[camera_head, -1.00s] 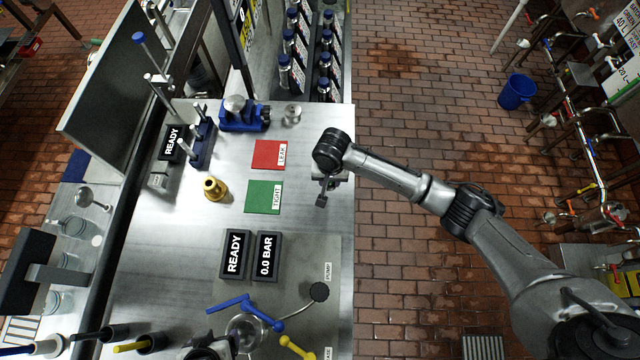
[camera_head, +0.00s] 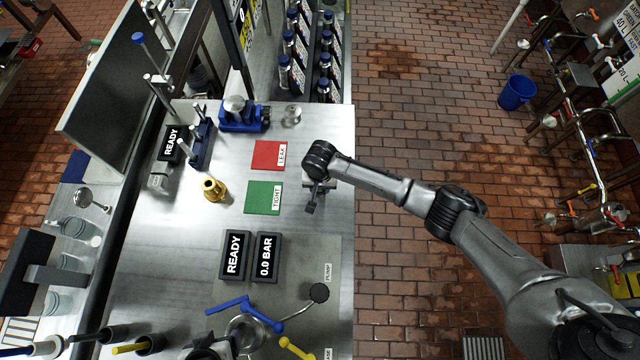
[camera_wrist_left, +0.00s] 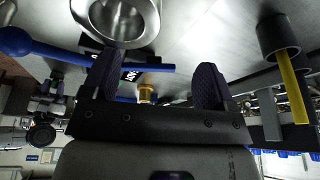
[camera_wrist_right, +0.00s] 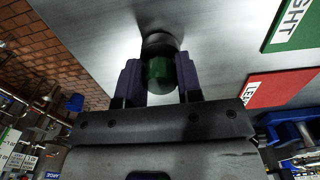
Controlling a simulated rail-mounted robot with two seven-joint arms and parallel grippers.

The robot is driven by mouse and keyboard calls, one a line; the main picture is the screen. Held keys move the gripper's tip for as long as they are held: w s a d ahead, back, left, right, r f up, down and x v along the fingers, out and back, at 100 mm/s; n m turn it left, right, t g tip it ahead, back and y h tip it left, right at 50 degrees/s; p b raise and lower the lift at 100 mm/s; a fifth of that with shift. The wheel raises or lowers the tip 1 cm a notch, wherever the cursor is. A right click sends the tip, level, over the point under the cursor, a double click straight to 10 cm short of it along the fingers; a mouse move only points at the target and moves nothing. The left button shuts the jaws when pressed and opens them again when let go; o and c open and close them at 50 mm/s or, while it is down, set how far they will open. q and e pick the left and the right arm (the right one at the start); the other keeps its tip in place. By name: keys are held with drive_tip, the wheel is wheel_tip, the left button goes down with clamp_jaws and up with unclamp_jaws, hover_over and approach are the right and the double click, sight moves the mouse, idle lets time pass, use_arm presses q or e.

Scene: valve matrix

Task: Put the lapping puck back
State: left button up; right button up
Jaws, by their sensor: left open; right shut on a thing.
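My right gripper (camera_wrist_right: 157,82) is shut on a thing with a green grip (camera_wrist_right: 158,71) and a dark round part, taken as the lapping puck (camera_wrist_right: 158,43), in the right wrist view. In the head view my right gripper (camera_head: 314,196) is over the steel bench near its right edge, right of the green TIGHT mat (camera_head: 262,198); the puck is hard to make out there. I cannot tell whether it touches the bench. My left gripper (camera_wrist_left: 154,85) is open and empty in the left wrist view, near a steel cup (camera_wrist_left: 120,20) and blue handle.
A brass fitting (camera_head: 213,189) stands left of the mats. A red LEAK mat (camera_head: 269,154), a blue fixture (camera_head: 243,118) and a small silver piece (camera_head: 292,114) are farther back. Two display boxes (camera_head: 236,255) and a black knob (camera_head: 319,292) are nearer. The bench left of the brass fitting is partly clear.

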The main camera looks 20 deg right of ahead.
drive_tip(key=shift+f, duration=0.15)
drive_tip(key=o, duration=1)
drive_tip(key=shift+c, duration=0.2)
wheel_tip(320, 180, up, 12)
drive_tip(key=shift+r+p, duration=0.2)
drive_tip(key=shift+p, duration=0.1)
